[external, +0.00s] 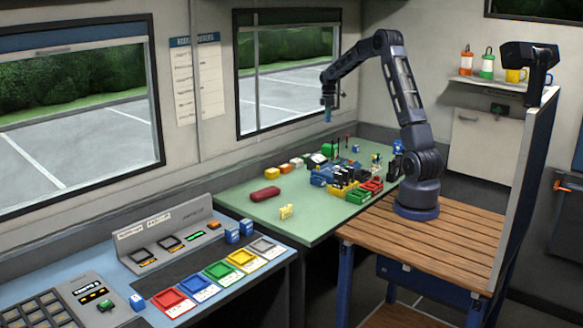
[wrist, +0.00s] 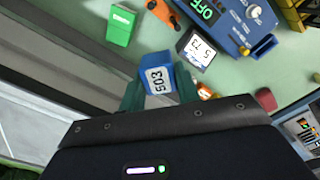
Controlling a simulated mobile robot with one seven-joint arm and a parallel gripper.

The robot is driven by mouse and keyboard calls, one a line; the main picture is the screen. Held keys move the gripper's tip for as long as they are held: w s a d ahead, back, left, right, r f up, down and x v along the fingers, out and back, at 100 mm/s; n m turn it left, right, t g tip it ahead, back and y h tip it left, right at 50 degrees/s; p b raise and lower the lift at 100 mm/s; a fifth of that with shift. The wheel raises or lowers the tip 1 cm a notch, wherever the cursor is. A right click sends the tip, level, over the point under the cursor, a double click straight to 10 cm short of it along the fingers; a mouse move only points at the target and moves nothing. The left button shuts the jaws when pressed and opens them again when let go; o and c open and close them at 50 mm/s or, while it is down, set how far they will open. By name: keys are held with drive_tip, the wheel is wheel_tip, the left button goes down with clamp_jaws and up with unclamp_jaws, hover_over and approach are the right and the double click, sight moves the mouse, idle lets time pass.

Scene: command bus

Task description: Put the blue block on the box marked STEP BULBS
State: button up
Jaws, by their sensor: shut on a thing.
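My gripper (external: 328,104) is raised in the air above the far left part of the green table, in front of the window. It is shut on a blue block (external: 328,116), which hangs below it. In the wrist view the block (wrist: 158,80) has a white label reading 503 and sits between the two fingers (wrist: 160,90). No box with a readable STEP BULBS mark shows; the labels are too small in the external view, so I cannot tell which box it is.
The green table (external: 250,211) holds many small items, crowded near my base. The console at lower left has coloured trays (external: 173,301) and blue blocks (external: 232,236). The wrist view shows a green box (wrist: 120,25), a block marked 573 (wrist: 196,48) and a blue device (wrist: 232,38).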

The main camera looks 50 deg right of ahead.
drive_tip(key=s+d+r+m, duration=0.15)
drive_tip(key=s+d, duration=0.35)
drive_tip(key=d, duration=0.6)
drive_tip(key=s+d+r+m, duration=0.1)
drive_tip(key=s+d+m, duration=0.25)
drive_tip(key=d, duration=0.65)
drive_tip(key=r+m, duration=0.2)
drive_tip(key=m, duration=0.3)
hover_over(399, 141)
drive_tip(key=f, duration=1.9)
drive_tip(key=shift+w+d+f, duration=0.15)
drive_tip(key=shift+d, duration=0.15)
drive_tip(key=shift+f, duration=0.1)
drive_tip(key=o, duration=1)
drive_tip(key=shift+c, duration=0.2)
wheel_tip(399, 141, up, 12)
drive_tip(key=shift+r, duration=0.2)
